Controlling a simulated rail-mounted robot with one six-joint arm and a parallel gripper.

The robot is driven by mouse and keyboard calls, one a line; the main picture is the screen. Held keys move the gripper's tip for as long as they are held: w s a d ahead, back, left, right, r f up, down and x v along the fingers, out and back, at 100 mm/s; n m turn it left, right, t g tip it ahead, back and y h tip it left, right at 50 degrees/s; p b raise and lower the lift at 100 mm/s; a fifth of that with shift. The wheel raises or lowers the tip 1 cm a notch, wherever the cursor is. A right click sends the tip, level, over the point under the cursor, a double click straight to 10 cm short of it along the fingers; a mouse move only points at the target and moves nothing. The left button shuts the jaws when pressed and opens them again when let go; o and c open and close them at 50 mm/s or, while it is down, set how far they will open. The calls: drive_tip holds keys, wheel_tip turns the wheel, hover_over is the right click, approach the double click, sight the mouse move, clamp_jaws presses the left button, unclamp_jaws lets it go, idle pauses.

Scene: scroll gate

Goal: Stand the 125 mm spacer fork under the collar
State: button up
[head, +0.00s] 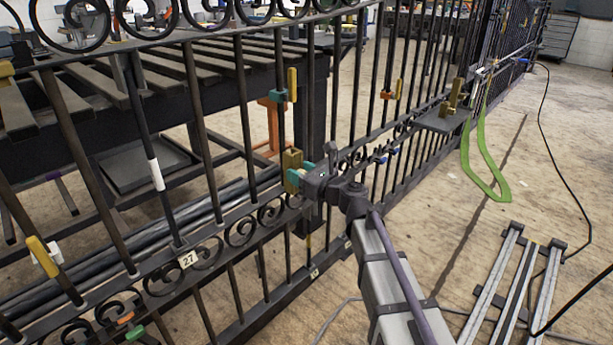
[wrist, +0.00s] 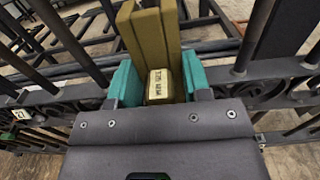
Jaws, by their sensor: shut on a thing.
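My gripper (head: 305,178), with teal finger pads, is shut on a brass-coloured spacer fork (head: 292,168). In the wrist view the fork (wrist: 153,40) stands between the pads, its prongs pointing away from the gripper. A small pale label on it looks upside down and is hard to read. In the head view the fork is upright at the gate, by the scrollwork rail. A teal collar (head: 278,96) with a yellow piece beside it sits on a gate bar above the fork. I cannot tell whether the fork touches the bar or the rail.
The black iron gate (head: 203,120) runs across the view, with a slatted bench behind it. A grey shelf (head: 440,119) on the gate holds more brass-coloured pieces (head: 456,96). A green strap (head: 480,160) hangs at right. Metal rails (head: 515,290) and cables lie on the floor.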

drive_tip(key=shift+x, duration=1.9)
drive_tip(key=shift+w+a, duration=0.1)
drive_tip(key=shift+a, duration=0.05)
clamp_jaws()
drive_tip(key=shift+a+r, duration=0.1)
drive_tip(key=shift+a, duration=0.1)
